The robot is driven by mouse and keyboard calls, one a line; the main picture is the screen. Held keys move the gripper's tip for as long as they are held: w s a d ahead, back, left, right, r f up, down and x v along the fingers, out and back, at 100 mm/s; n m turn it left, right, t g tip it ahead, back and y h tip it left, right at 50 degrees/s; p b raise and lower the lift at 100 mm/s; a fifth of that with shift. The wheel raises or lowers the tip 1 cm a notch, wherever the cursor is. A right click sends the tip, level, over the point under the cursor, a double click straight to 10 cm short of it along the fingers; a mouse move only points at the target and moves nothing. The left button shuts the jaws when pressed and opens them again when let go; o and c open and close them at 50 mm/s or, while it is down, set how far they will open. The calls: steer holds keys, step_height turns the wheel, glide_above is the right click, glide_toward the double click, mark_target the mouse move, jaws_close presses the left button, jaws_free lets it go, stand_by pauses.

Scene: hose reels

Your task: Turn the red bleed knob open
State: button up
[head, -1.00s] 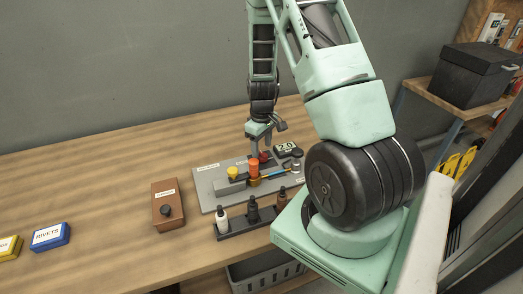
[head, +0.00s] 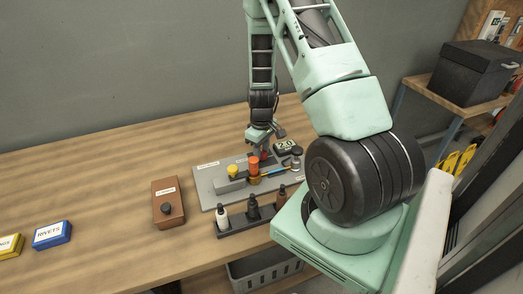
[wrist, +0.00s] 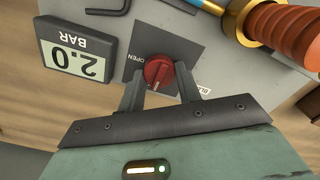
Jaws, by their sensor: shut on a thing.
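The red bleed knob (wrist: 158,72) is round with a pale pointer line and sits on a grey plate face marked OPEN on the left and another, partly hidden word on the right. My gripper (wrist: 160,84) is shut on the knob, with one finger on each side of it. The pointer line lies roughly up and down in the wrist view. In the head view my gripper (head: 263,146) is low over the back of the grey fixture plate (head: 208,187), and the red knob there is mostly hidden.
A 2.0 BAR display (wrist: 77,55) is left of the knob, and an orange ribbed part (wrist: 286,35) is close on the right. The left bench is mostly clear.

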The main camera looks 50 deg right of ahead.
steer(key=m+b, duration=0.1)
steer(key=m, duration=0.3)
steer(key=m+b, duration=0.1)
steer(key=m, duration=0.3)
steer(key=shift+d+m, duration=0.1)
steer(key=shift+m, duration=0.2)
steer(key=m, duration=0.9)
steer(key=shift+d, duration=0.1)
steer(key=shift+m, duration=0.3)
steer(key=o, duration=1)
steer(key=shift+s, duration=0.1)
steer(key=shift+r, duration=0.1)
